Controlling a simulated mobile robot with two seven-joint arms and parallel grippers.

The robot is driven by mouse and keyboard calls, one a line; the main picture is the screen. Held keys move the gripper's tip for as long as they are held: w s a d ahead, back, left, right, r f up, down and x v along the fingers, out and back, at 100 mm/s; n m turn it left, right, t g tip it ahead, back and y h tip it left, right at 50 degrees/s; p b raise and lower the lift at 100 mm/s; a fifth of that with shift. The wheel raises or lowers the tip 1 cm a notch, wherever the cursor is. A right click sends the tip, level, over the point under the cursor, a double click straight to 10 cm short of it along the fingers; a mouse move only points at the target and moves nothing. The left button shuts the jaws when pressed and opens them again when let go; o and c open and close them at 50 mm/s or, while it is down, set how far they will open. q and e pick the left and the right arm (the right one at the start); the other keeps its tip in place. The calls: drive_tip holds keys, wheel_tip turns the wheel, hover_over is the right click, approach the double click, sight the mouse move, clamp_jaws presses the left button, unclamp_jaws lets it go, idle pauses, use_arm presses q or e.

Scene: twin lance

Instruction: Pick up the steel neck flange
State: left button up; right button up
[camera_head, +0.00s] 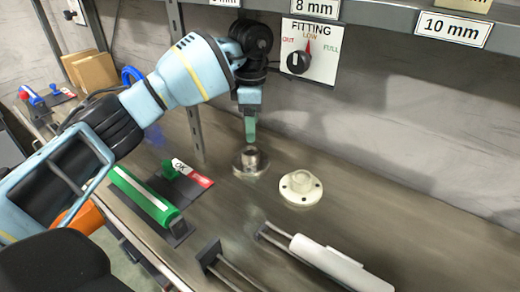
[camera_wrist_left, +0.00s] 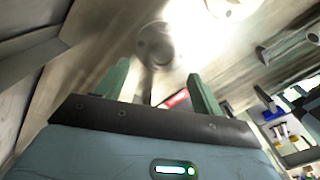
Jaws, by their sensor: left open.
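The steel neck flange (camera_head: 250,162) lies on the workbench, its short neck pointing up. My left gripper (camera_head: 250,138) points down just above it, and in the head view the fingertips appear very near the neck. In the left wrist view the flange (camera_wrist_left: 157,42) lies beyond the tips of my left gripper (camera_wrist_left: 158,74), between the two spread green fingers. The left gripper is open with nothing between its fingers. Whether the fingers touch the neck cannot be told. My right gripper is not in view.
A cream flange (camera_head: 300,188) sits just right of the steel one. A green cylinder (camera_head: 146,197) on a dark stand and an OK-marked plate (camera_head: 188,172) lie left. A white cylinder (camera_head: 338,262) on rails is in front. A shelf overhangs behind, with a fitting dial (camera_head: 308,50).

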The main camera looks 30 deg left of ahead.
sight(251, 150)
use_arm(q)
drive_tip(key=shift+s, duration=0.3)
drive_tip(key=shift+s+f, duration=0.1)
drive_tip(key=shift+f, duration=1.15)
drive_tip(key=shift+a+f, duration=0.15)
drive_tip(key=shift+f, duration=2.4)
drive_tip(key=c, duration=1.4)
drive_tip(key=shift+r, duration=0.1)
clamp_jaws()
